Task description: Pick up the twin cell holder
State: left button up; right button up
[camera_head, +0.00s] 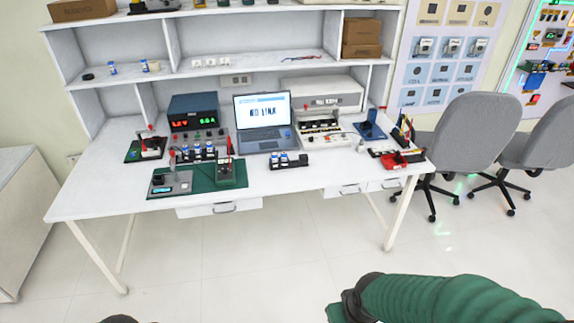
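A black holder (289,165) with what look like two blue-and-white cells in it sits near the front edge of the white workbench (330,180), in front of the laptop; it looks like the twin cell holder. A second dark holder (196,158) with several similar cells stands to its left. My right arm, in a green ribbed sleeve, comes in at the bottom right, well short of the bench. Its dark end (350,300) is cut by the frame, and no fingers can be made out. Only a dark sliver shows at the bottom left; my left gripper is not seen.
A laptop (262,118) stands behind the holder. A green mat (205,181) with small devices lies left of it, and a red tray (394,160) lies to the right. Grey chairs (470,130) stand beyond the bench's right end. Open floor lies before the bench.

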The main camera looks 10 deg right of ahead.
aim_at(303, 160)
jog(key=i+l, duration=0.25)
jog(key=i, duration=0.2)
jog(key=i+l, duration=0.25)
jog(key=i, duration=0.2)
jog(key=i+l, duration=0.2)
jog(key=i, duration=0.2)
jog(key=i+l, duration=0.25)
jog(key=i, duration=0.2)
jog(key=i+l, duration=0.25)
jog(key=i, duration=0.2)
